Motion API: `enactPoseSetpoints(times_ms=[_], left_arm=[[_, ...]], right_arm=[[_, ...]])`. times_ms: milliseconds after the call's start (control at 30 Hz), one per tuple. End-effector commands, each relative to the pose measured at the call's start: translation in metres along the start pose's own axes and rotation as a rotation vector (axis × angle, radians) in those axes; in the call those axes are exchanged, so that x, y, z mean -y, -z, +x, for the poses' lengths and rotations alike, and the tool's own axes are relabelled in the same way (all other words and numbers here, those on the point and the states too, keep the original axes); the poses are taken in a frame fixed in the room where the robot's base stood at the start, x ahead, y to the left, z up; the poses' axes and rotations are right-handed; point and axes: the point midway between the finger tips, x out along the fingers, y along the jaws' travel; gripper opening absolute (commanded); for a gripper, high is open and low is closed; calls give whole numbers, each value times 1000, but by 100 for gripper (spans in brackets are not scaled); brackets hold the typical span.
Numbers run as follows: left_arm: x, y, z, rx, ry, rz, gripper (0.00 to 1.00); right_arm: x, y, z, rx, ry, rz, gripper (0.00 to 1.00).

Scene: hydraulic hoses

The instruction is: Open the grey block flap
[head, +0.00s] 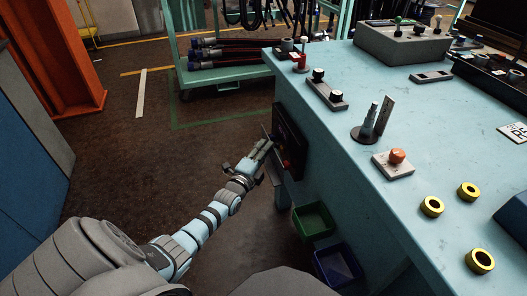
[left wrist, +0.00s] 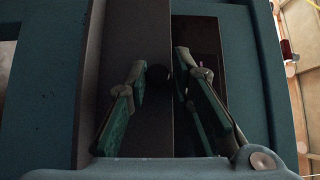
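A dark block (head: 290,140) with a red detail inside is set in the near side of the pale blue bench. In the left wrist view, a grey-brown flap panel (left wrist: 122,45) stands upright in front of me, with a dark round knob (left wrist: 157,78) near its right edge. A dark opening (left wrist: 208,38) shows to the right of that edge. My left gripper (head: 264,147) is at the block. In the left wrist view its fingers (left wrist: 160,90) are spread, one on each side of the knob; I cannot tell whether they touch anything. My right gripper is out of view.
The bench top (head: 340,140) overhangs beside my left arm. Green (head: 314,222) and blue (head: 338,266) bins sit below the block. A green hose cart (head: 225,80) stands behind. The floor left of my arm is clear.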

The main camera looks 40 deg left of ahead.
Motion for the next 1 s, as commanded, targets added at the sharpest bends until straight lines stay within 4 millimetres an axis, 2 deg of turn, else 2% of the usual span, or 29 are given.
enactPoseSetpoints(times_ms=[100,467,767,800,867,1000], left_arm=[[-2,0,-1,1,-6,1,0],[-5,-2,-2,3,-2,-6,0],[-15,-7,-8,3,76,-88,0],[-17,-8,-9,3,95,-107,0],[-20,-10,-11,3,126,-138,0],[-27,-14,-16,2,207,-221,0]], right_arm=[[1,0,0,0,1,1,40],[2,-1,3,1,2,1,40],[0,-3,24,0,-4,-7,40],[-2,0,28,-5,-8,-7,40],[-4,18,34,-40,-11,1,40],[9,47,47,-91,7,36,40]])
